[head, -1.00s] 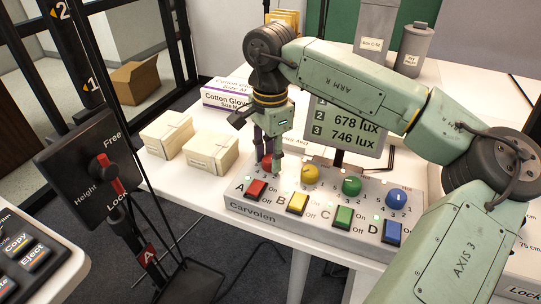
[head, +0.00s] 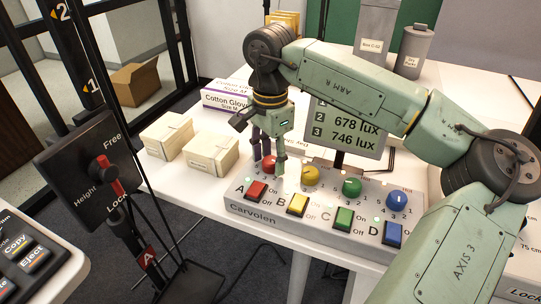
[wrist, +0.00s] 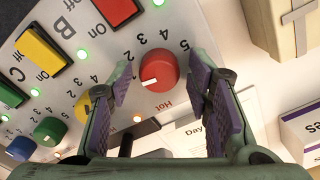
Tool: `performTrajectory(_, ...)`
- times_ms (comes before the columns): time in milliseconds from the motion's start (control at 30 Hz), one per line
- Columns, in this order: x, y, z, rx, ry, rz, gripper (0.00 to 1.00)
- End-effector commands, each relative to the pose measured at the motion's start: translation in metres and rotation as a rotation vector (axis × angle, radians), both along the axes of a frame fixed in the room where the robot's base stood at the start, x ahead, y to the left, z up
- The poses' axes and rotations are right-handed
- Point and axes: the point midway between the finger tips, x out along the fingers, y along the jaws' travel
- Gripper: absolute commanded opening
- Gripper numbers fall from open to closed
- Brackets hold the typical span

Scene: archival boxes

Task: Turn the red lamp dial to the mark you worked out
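The red lamp dial (head: 268,165) is the leftmost knob on the grey Carvolen panel (head: 238,209), above red switch A. In the wrist view the red dial (wrist: 159,72) shows a white pointer line facing left and slightly down. Some numbers show around it, but the left finger hides part of the scale, so I cannot tell which mark it meets. My gripper (head: 268,165) is open, with its fingers (wrist: 163,85) on either side of the dial and a visible gap on both sides. The display (head: 346,132) reads "2 678 lux" and "3 746 lux"; its top row is hidden behind my arm.
Yellow (head: 310,175), green (head: 351,187) and blue (head: 397,200) dials stand to the right, each above a coloured switch. Two cream boxes (head: 211,153) and a Cotton Gloves box (head: 227,95) lie left of the panel. A Height lever plate (head: 75,168) is at the left.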

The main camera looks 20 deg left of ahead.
Motion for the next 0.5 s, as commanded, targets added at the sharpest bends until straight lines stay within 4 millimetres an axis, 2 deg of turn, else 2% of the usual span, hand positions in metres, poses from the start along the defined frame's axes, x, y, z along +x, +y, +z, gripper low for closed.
performTrajectory(333,0.000,0.000,0.001,-0.001,0.001,-0.001,0.50)
performTrajectory(500,0.000,0.000,0.020,0.001,-0.003,-0.002,0.50)
